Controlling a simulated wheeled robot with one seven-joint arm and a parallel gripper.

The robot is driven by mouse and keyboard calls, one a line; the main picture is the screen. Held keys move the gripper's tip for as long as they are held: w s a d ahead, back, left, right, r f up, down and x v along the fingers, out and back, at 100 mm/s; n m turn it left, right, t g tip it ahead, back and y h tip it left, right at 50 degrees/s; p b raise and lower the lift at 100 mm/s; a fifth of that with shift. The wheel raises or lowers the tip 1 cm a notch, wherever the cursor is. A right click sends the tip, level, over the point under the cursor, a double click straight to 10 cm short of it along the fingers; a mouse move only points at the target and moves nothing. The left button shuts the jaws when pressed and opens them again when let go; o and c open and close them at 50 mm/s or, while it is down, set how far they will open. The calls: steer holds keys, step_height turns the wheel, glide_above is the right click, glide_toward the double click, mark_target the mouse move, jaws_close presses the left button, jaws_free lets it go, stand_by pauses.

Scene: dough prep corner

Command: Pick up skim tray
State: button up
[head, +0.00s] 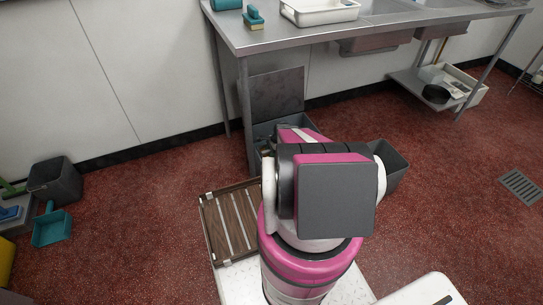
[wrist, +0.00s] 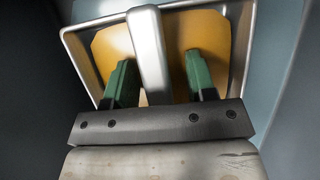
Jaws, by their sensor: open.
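A metal tray with a pale rim (wrist: 76,55), apparently the skim tray, shows in the wrist view with an orange-yellow surface inside. A silver bar handle (wrist: 150,50) runs across its middle. My gripper (wrist: 160,75) is open, with one green-tipped finger on each side of the bar. Gaps show between the bar and both fingers, so it holds nothing. Grey walls stand close around the tray, as in a bin. In the head view my arm hides the gripper and the tray.
A grey bin (head: 393,168) shows right of my arm, and a dark upright panel (head: 277,93) stands behind it. The steel table (head: 262,40) overhangs the area, its leg close by on the left. A slatted wooden rack (head: 230,222) lies left of my arm.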

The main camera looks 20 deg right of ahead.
jaws_close()
steer(key=shift+r, duration=0.1)
step_height(320, 180, up, 10)
steer(key=shift+r, duration=0.2)
stand_by(0.4)
steer(key=shift+r, duration=2)
